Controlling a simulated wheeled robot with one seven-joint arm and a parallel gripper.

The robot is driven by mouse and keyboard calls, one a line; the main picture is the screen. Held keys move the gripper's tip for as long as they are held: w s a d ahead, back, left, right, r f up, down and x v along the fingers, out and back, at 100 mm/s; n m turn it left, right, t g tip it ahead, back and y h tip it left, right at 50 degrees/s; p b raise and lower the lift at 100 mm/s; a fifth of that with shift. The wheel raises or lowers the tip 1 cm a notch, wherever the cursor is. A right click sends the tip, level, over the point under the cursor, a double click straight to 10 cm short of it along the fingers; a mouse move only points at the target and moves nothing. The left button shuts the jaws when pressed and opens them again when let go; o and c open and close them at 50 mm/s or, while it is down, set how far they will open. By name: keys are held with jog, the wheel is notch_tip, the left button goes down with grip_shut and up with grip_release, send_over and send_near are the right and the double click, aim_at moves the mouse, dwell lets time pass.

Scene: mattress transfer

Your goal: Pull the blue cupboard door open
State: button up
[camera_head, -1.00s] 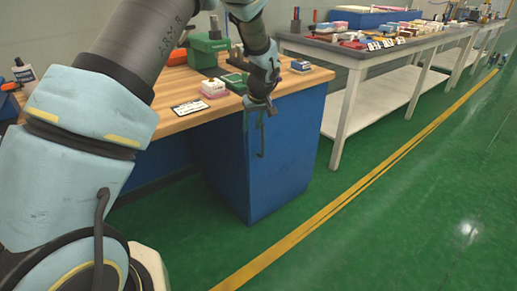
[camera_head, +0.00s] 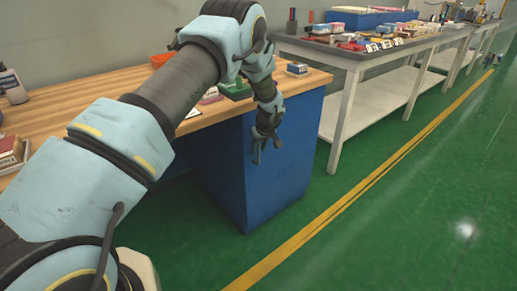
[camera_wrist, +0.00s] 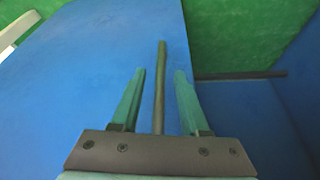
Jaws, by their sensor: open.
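The blue cupboard (camera_head: 225,170) stands under the wooden workbench. Its door (camera_wrist: 80,80) fills much of the wrist view, with a dark, slim bar handle (camera_wrist: 161,60) on it. My gripper (camera_head: 267,152) is in front of the cupboard near its front corner, fingers pointing down. In the wrist view my gripper (camera_wrist: 159,75) is open, and the handle shows between its two green fingers. I cannot tell whether either finger touches the handle. In the head view the gripper hides the handle. Whether the door stands ajar is unclear.
The wooden bench top (camera_head: 95,95) holds a bottle, boxes and a green tool. A grey table (camera_head: 365,55) with many items stands to the right. Green floor (camera_head: 340,245) with a yellow line (camera_head: 330,215) lies clear in front of the cupboard.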

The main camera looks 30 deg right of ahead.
jog(key=shift+f, duration=0.2)
grip_shut()
dwell(0.3)
dwell(1.1)
